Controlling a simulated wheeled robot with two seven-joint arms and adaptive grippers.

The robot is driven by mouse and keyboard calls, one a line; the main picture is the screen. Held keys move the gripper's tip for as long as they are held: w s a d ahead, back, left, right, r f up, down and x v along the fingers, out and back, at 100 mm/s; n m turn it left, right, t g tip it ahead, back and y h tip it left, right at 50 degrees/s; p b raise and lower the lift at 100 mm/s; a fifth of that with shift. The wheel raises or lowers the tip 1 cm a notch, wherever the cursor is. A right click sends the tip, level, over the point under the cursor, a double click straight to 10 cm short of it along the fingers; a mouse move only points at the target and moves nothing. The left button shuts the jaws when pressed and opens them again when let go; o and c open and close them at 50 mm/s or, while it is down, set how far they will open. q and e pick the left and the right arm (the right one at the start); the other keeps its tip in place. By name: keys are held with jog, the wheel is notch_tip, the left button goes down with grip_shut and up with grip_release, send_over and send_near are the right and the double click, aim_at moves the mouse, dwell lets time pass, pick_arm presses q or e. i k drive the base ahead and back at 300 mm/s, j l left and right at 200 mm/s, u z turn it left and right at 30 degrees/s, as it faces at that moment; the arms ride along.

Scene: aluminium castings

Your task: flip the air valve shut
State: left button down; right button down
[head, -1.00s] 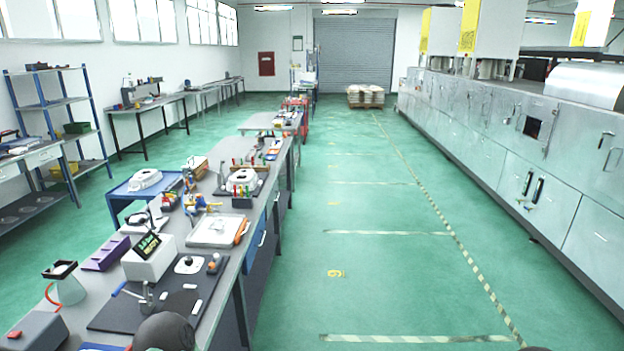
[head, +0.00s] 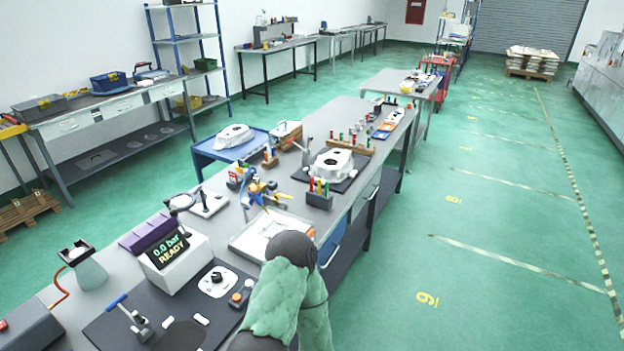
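A white plate with a dark centre (head: 217,281) lies right of the tester, beside a small block with an orange knob (head: 240,294). An arm of mine in a green sleeve rises at the bottom middle, covering part of the mat. Neither gripper shows.
A pale tray (head: 262,232) lies behind my arm. White castings (head: 333,163) are farther back. The green floor (head: 480,230) to the right is open.

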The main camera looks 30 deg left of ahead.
aim_at(276, 193)
jog(key=i+l, duration=0.1)
jog(key=i, duration=2.2)
jog(key=j+u, duration=0.1)
jog(key=u, duration=3.6)
